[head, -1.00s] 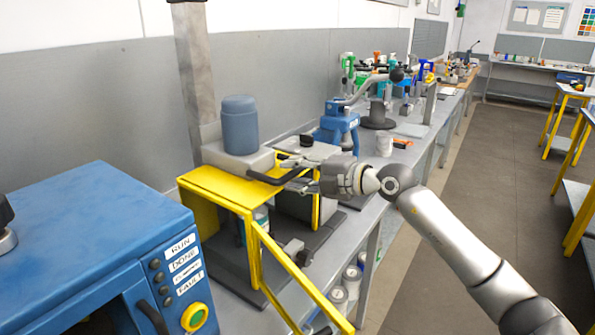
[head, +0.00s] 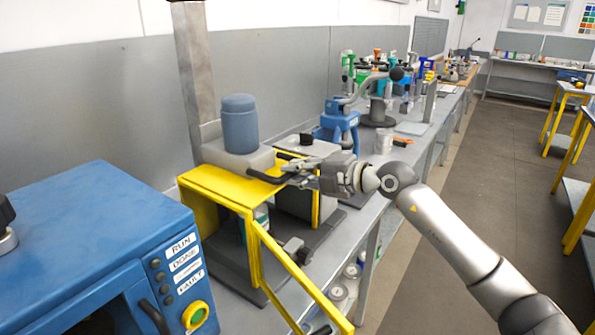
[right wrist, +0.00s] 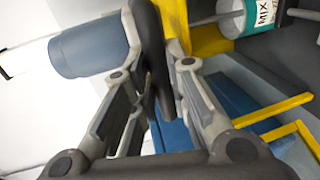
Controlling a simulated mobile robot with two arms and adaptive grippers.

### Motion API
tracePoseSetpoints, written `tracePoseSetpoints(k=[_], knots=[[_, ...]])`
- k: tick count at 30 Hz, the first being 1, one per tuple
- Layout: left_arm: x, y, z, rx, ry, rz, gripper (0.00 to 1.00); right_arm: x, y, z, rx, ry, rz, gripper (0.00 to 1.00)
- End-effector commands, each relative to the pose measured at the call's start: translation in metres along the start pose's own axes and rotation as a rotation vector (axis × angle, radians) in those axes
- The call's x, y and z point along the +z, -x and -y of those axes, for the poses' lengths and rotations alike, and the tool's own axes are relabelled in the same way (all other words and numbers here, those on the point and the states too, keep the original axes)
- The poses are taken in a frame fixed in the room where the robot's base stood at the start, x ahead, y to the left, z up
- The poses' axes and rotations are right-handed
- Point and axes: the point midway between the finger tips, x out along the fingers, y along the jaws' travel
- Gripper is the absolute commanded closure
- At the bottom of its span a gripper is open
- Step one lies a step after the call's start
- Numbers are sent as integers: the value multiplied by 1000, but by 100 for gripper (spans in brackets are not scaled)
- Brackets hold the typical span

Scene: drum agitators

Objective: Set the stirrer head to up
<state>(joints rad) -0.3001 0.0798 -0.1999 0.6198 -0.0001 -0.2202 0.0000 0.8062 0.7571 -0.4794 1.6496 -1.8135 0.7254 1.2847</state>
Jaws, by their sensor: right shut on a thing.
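The stirrer head is a grey block (head: 236,157) with a blue motor (head: 240,125) on top, mounted on a tall metal column (head: 196,65). A dark handle (head: 264,177) sticks out from its right side, just above the yellow guard frame (head: 222,187). My right gripper (head: 285,176) is shut on this handle. The right wrist view shows the handle (right wrist: 150,40) between the fingers, with the motor (right wrist: 90,45) beside it. A vessel with a MIX label (right wrist: 250,15) shows there too; in the head view the guard partly hides it. My left gripper is out of view.
A blue cabinet (head: 95,235) with labelled lamps and a yellow-ringed button stands at the front left. A yellow bar (head: 300,275) slants out in front of the stirrer. Other stirring equipment (head: 340,125) stands farther along the bench. The floor aisle (head: 480,180) at right is clear.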

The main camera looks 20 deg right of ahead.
Motion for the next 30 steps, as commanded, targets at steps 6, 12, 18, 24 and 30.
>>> tracePoseSetpoints(k=[6,12,18,24,30], knots=[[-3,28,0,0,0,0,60,1,9,-40,19,0,2,100],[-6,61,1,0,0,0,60,1,18,-82,23,1,3,100],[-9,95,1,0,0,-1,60,1,28,-126,21,2,2,100],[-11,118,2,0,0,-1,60,1,34,-157,15,1,1,100],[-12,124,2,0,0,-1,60,0,36,-166,12,0,0,100]])
